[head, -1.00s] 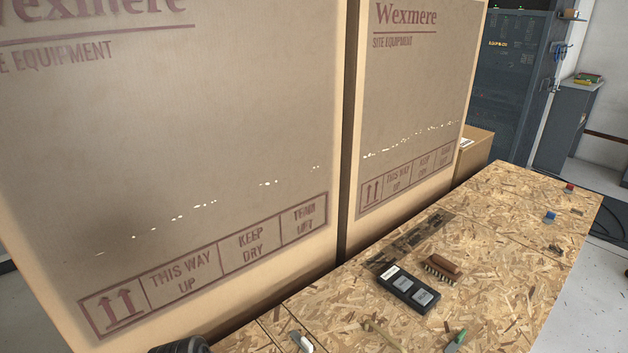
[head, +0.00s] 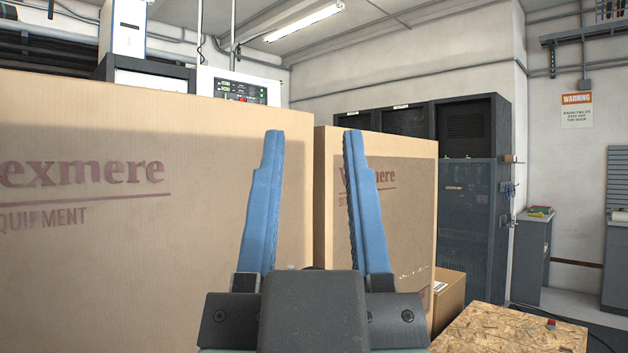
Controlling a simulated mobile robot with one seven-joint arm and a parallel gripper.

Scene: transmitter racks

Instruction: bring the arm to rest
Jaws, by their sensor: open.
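My gripper (head: 314,145) stands upright in the middle of the head view. Its two blue fingers are spread wide apart, with nothing between them. Its dark body fills the bottom centre and hides part of the boxes behind it. The fingers point up towards the ceiling, in front of the gap between two large cardboard boxes. I cannot tell how far the fingers are from the boxes.
A large Wexmere box (head: 120,250) fills the left, with a second box (head: 405,230) right of centre. A chipboard worktop (head: 490,335) shows at the lower right, beside a smaller carton (head: 449,295). Dark racks (head: 468,205) and a grey cabinet (head: 532,255) stand behind.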

